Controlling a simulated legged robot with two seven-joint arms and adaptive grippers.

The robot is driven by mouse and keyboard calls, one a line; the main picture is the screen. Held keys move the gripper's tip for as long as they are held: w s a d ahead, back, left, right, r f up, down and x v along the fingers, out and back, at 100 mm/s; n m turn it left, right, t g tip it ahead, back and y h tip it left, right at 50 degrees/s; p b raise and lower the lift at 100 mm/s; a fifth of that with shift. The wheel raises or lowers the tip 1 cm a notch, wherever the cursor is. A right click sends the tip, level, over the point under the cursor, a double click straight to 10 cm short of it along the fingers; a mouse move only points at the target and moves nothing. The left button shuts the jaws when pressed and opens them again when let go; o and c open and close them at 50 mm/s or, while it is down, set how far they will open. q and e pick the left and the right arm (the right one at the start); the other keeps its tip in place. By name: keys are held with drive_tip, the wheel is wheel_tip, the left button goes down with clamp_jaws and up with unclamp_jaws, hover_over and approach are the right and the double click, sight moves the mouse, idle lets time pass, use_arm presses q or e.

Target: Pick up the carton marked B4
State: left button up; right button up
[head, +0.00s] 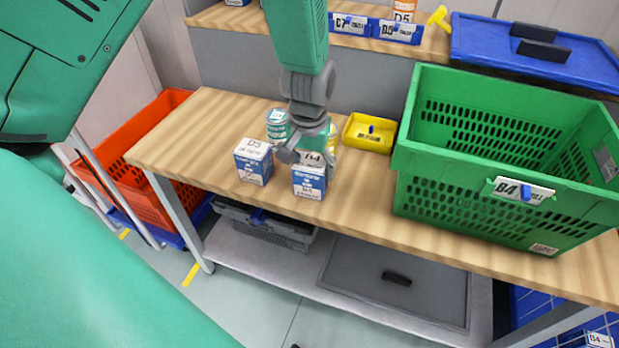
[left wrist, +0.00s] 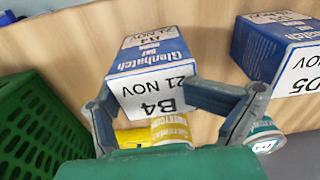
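The blue and white carton marked B4 (head: 309,184) stands upright on the wooden bench. In the left wrist view its B4 label face (left wrist: 150,98) points toward the camera. My left gripper (head: 308,156) is at the carton's top, pointing down. In the left wrist view the fingers of the left gripper (left wrist: 150,90) lie on either side of the carton, close to its edges. They look open, and I see no clear grip; the exact contact is hard to tell. My right gripper is not in view.
A similar carton marked D5 (head: 253,162) stands just left. A teal-labelled can (head: 277,124) and a yellow bin (head: 368,133) are behind. A green crate (head: 470,205), also labelled B4, stands right. An orange tote (head: 140,205) is at lower left. The bench front is clear.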

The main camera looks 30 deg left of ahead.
use_arm(q)
drive_tip(key=shift+s+d+f, duration=0.25)
drive_tip(key=shift+d+f, duration=0.15)
drive_tip(key=shift+f, duration=0.1)
drive_tip(key=shift+s+d+f, duration=0.2)
drive_tip(key=shift+d+f, duration=0.2)
drive_tip(key=shift+f, duration=0.1)
drive_tip(key=shift+c, duration=1.4)
drive_tip(key=shift+s+a, duration=0.1)
drive_tip(key=shift+a, duration=0.35)
drive_tip(key=shift+g, duration=0.3)
drive_tip(key=r, duration=0.1)
drive_tip(key=w+r, duration=0.1)
drive_tip(key=r+p, duration=0.1)
drive_tip(key=r, duration=0.1)
drive_tip(key=shift+w+a, duration=0.1)
drive_tip(key=shift+w, duration=0.3)
clamp_jaws()
drive_tip(key=r, duration=0.3)
drive_tip(key=r+p, duration=0.1)
drive_tip(key=shift+s+a+r, duration=0.25)
drive_tip(key=shift+r, duration=0.1)
drive_tip(key=shift+s+r, duration=0.1)
drive_tip(key=shift+r, duration=0.25)
drive_tip(key=shift+d+r, duration=0.15)
drive_tip(key=shift+d, duration=0.2)
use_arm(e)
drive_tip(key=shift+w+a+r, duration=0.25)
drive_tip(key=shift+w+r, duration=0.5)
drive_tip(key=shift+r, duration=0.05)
